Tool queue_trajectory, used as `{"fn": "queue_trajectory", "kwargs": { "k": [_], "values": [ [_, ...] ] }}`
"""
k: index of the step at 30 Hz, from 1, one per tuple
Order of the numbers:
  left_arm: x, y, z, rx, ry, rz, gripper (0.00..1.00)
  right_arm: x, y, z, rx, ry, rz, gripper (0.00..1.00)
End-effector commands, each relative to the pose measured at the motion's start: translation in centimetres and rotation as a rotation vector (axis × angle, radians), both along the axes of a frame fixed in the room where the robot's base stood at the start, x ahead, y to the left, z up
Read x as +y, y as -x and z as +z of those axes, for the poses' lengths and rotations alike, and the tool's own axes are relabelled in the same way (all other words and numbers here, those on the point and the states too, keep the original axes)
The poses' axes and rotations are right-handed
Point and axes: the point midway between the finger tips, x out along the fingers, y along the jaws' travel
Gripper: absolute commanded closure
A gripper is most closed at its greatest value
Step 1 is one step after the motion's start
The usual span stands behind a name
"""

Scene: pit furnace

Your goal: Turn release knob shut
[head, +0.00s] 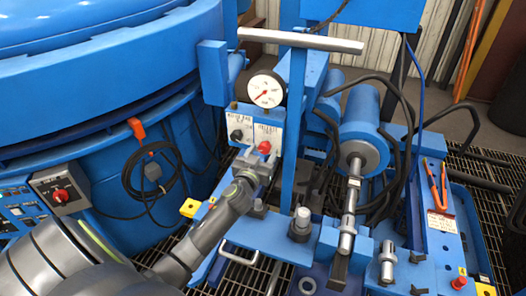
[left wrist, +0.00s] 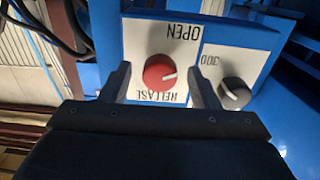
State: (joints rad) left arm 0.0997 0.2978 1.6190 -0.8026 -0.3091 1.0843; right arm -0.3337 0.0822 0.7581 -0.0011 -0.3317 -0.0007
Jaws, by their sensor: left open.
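The red release knob (head: 264,147) sits on a white label plate on a blue panel below the pressure gauge. In the left wrist view the red knob (left wrist: 159,73) shows a white pointer mark toward the right, with the words OPEN and RELEASE upside down around it. My left gripper (head: 258,163) is at the panel. In the left wrist view its two fingers (left wrist: 159,84) are apart, one on each side of the red knob. I cannot tell whether they touch it. My right gripper is not in view.
A black knob (head: 237,134) sits left of the red one; it also shows in the left wrist view (left wrist: 234,93). A gauge (head: 266,89) is above. A grey bar handle (head: 300,40) crosses higher up. A blue cylinder (head: 362,120) and hoses stand right.

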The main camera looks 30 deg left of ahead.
Motion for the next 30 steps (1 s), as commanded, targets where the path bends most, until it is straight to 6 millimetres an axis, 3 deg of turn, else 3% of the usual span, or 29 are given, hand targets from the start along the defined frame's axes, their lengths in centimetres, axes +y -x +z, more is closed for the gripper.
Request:
{"fn": "queue_trajectory", "kwargs": {
  "k": [13,23,30],
  "values": [
    [0.22,-0.86,0.03,0.000,-0.001,0.000,0.45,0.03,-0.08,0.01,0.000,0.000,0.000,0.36],
    [0.21,-0.83,0.02,0.000,-0.001,0.000,0.89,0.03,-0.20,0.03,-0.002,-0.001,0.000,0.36],
    [0.22,-0.83,0.00,0.005,-0.020,0.000,0.89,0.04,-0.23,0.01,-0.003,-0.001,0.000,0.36]
  ]
}}
